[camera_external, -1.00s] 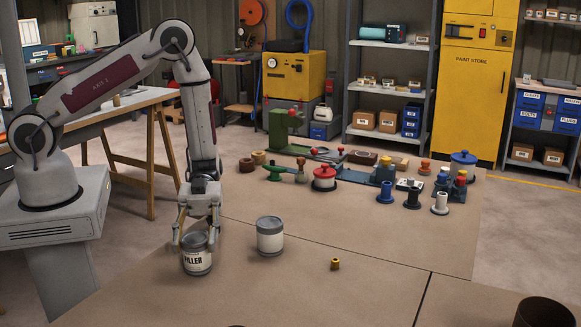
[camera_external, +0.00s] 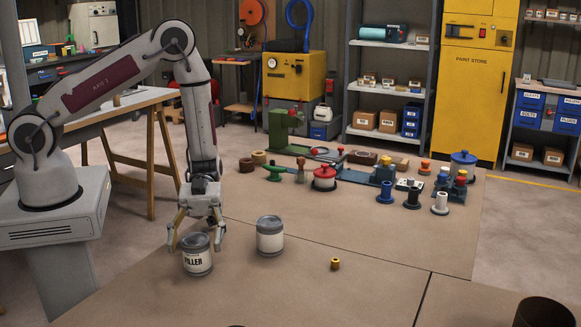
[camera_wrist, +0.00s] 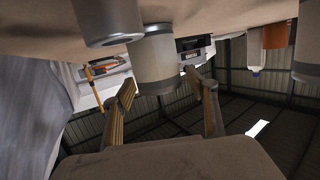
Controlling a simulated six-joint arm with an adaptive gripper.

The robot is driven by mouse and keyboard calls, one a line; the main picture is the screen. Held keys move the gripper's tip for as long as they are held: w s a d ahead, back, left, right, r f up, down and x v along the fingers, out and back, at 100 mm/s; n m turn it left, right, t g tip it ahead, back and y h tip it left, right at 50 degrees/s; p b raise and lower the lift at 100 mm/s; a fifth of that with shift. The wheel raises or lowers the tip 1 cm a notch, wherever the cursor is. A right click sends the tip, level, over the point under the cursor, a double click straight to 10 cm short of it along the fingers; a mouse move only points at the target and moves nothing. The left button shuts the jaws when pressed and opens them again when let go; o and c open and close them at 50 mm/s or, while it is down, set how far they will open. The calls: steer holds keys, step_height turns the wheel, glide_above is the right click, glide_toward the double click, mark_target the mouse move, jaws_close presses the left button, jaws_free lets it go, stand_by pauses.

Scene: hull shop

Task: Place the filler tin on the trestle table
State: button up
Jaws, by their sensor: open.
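The filler tin (camera_external: 197,262), a white tin with a grey lid and dark FILLER lettering, stands upright on the brown work surface. My gripper (camera_external: 195,243) is open around the tin's upper part, one finger to each side. Whether the fingers touch it cannot be told. In the wrist view my gripper (camera_wrist: 165,100) has its fingers spread, with one grey-and-white tin between and beyond them and another beside it; no lettering shows on either. The trestle table (camera_external: 140,101), with wooden legs, stands at the left behind my arm.
A plain grey-lidded tin (camera_external: 270,239) stands close to the right of the filler tin. A small yellow piece (camera_external: 335,263) lies further right. Several spools, pots and fixtures crowd the back of the surface, including a red-lidded pot (camera_external: 324,179). The front middle is largely clear.

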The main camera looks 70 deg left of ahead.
steer(key=shift+v, duration=6.05)
